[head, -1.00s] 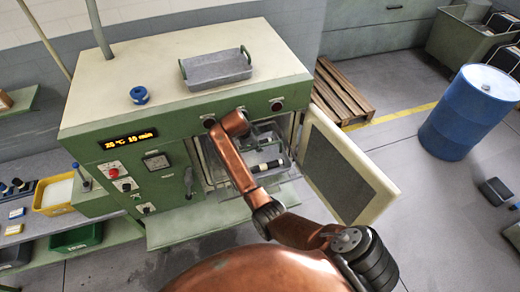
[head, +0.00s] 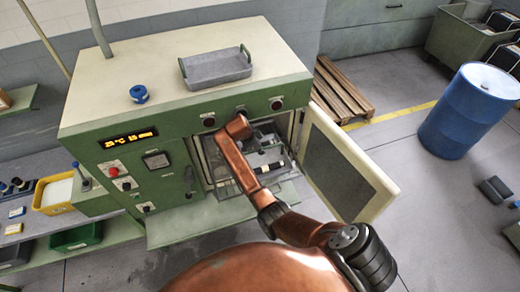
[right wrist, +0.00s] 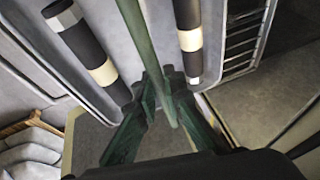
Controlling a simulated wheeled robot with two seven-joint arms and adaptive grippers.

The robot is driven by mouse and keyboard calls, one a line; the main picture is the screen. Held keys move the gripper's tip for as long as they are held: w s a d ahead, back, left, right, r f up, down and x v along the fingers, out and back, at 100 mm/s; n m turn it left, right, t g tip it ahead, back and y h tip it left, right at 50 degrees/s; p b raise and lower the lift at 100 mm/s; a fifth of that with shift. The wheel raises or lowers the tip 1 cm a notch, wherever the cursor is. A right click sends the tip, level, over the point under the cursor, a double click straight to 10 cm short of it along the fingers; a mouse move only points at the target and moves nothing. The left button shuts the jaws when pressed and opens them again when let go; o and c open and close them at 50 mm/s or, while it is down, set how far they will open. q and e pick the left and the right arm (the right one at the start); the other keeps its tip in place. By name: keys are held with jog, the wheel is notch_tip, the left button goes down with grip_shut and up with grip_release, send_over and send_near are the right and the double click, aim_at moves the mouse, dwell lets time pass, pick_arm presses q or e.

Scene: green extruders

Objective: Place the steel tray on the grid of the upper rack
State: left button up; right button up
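A grey steel tray (right wrist: 84,88) with a green handle bar (right wrist: 148,60) fills much of the right wrist view. Two dark rolls with pale bands, one at left (right wrist: 88,48) and one at right (right wrist: 189,38), lie in it. My right gripper (right wrist: 163,80) has its green fingers closed in on the handle bar, one on each side. In the head view my right arm reaches to the open oven chamber, where a banded roll (head: 268,168) shows; the arm hides much of the chamber. My left gripper is not in view.
A wire grid (right wrist: 243,38) shows beside the tray. The green oven (head: 120,185) has its door (head: 345,165) swung open to the right. Another grey tray with green handles (head: 216,70) and a blue ring (head: 139,93) sit on its top. A blue drum (head: 463,110) stands at right.

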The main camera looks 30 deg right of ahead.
jog(key=o, duration=0.3)
jog(key=shift+o, duration=0.2)
jog(key=shift+a+r, duration=0.1)
jog(key=shift+r, duration=0.3)
jog(key=b+v, duration=0.1)
jog(key=v, duration=1)
jog(key=shift+r, duration=0.25)
jog(key=shift+c, duration=0.5)
